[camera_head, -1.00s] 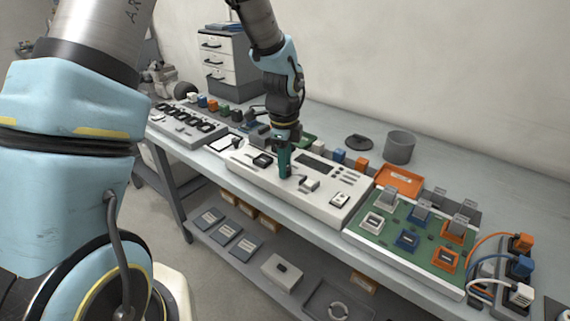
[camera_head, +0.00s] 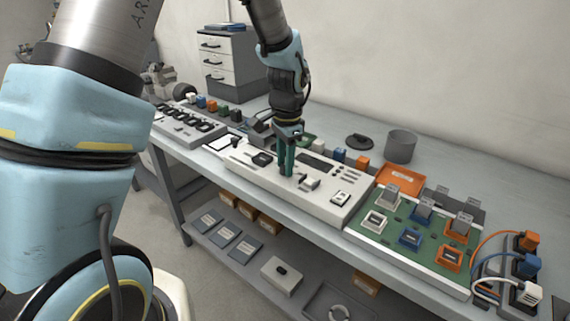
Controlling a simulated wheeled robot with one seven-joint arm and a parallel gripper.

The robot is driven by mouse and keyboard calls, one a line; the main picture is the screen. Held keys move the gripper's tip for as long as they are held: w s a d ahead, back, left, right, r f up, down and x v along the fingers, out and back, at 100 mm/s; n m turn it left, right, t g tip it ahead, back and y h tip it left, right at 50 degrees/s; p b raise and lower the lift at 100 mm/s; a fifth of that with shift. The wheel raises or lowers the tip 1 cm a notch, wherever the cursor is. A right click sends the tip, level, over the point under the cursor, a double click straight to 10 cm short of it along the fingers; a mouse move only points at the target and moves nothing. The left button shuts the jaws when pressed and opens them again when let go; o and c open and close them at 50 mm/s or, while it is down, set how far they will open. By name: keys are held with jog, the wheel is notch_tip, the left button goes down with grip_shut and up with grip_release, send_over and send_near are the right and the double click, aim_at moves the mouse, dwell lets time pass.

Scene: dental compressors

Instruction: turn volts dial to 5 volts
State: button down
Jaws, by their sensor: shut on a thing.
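A white control panel (camera_head: 330,206) lies on the bench, with a dark display (camera_head: 318,163) and several controls on its top. My gripper (camera_head: 286,173) points down onto the middle of this panel, left of and below the display. Its two teal fingers are shut on a small dial there. The fingers hide the dial, so its pointer and markings cannot be read. A black control (camera_head: 262,159) stands to the left of the fingers. A pale block-like control (camera_head: 309,183) stands close to their right.
A green board (camera_head: 390,248) with coloured blocks lies to the right of the panel. An orange tray (camera_head: 400,179) and a grey cup (camera_head: 401,146) stand behind it. A unit with black rings (camera_head: 187,122) is at the left.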

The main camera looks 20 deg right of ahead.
jog(key=shift+n, duration=1)
jog(key=c, duration=0.5)
grip_release()
jog(key=shift+r, duration=0.1)
jog(key=r, duration=0.3)
jog(key=r+b, duration=0.1)
jog(key=r, duration=0.3)
jog(key=r+b, duration=0.1)
jog(key=r, duration=0.2)
jog(key=shift+s+d+r, duration=0.15)
jog(key=shift+s+r, duration=0.15)
jog(key=shift+r, duration=0.05)
